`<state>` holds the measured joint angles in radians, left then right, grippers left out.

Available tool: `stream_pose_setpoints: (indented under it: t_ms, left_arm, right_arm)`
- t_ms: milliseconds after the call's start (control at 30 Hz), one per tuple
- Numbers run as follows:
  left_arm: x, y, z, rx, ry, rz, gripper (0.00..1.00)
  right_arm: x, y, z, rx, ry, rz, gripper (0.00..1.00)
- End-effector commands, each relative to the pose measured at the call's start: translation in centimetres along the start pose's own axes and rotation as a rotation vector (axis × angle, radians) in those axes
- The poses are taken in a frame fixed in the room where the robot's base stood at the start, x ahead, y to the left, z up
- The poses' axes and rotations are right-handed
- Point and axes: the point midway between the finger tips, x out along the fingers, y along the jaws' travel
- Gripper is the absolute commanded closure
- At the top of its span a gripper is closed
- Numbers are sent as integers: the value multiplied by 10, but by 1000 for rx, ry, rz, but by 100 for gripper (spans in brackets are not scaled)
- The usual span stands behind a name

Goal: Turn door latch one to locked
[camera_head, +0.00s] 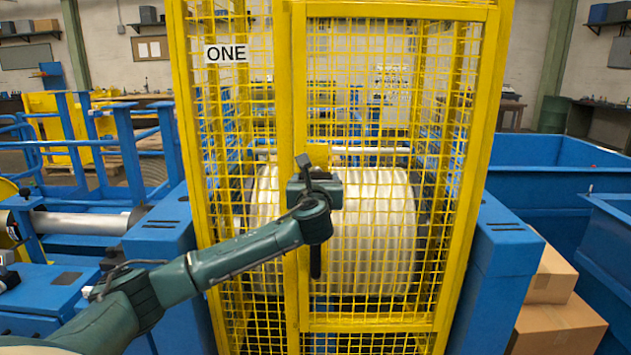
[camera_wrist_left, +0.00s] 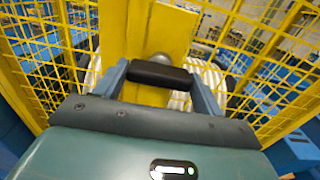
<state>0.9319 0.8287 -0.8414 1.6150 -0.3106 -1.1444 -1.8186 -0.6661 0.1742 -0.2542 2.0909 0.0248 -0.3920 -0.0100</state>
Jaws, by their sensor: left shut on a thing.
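The yellow mesh door (camera_head: 395,320) carries the label "ONE" (camera_head: 227,53) on the cage panel to its left. The latch's yellow plate (camera_head: 318,153) is at the door's left edge; it also fills the middle of the left wrist view (camera_wrist_left: 160,30). My left gripper (camera_head: 312,180) is at the latch, its fingertips largely hidden by my own wrist in the head view. In the left wrist view, my left gripper (camera_wrist_left: 160,78) is shut on the black latch handle (camera_wrist_left: 158,74), one finger at each end. A round grey pivot shows just behind the handle. My right gripper is not in view.
A large pale ribbed drum (camera_head: 370,235) sits behind the mesh. Blue housings (camera_head: 505,250) flank the cage. Cardboard boxes (camera_head: 560,325) and blue bins (camera_head: 555,160) are at the right. Blue railings and a roller (camera_head: 80,222) are at the left.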

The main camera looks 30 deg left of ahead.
Motion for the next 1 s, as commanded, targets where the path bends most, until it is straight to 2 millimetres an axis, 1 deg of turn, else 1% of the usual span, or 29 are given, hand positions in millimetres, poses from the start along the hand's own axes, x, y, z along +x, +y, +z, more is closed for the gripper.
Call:
stream_pose_setpoints:
  t_ms: [167, 367, 633, 1000]
  left_arm:
    - [0, 0, 0, -30, 1, 0, 54]
    - [0, 0, 0, -132, 3, 0, 54]
    - [0, -1, -1, -365, 3, 0, 54]
    - [0, 0, -1, -719, 2, 1, 54]
  right_arm:
    - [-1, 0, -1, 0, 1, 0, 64]
    - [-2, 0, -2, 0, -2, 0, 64]
    - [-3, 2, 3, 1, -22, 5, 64]
    - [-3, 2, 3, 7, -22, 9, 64]
